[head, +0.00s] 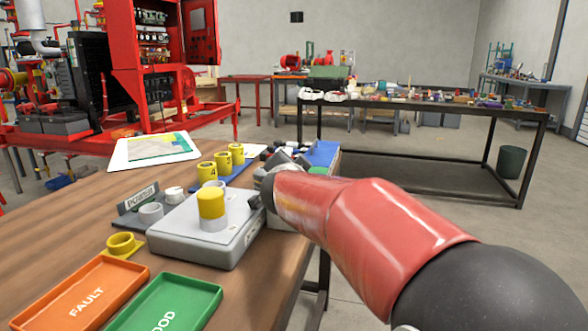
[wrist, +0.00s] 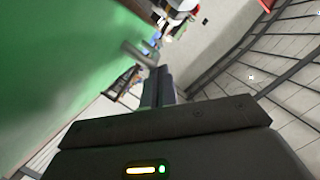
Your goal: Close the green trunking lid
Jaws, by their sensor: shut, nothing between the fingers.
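A large green surface (wrist: 60,70) fills the left of the wrist view, very close and blurred. It may be the green trunking lid, but its edges and hinge are not clear, so I cannot tell how far open it is. My gripper (wrist: 159,86) is shut and empty, its dark fingers pointing away beside the green surface. I cannot tell whether they touch it. In the head view my red arm reaches over the right end of the bench and hides most of the gripper. A small green patch (head: 318,171) shows just behind the arm.
The wooden bench (head: 75,240) holds a grey box with a yellow cap (head: 211,203), an orange FAULT tray (head: 80,296), a green tray (head: 168,304) and yellow cups (head: 222,163). A dark table (head: 420,106) stands behind. Open floor lies right.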

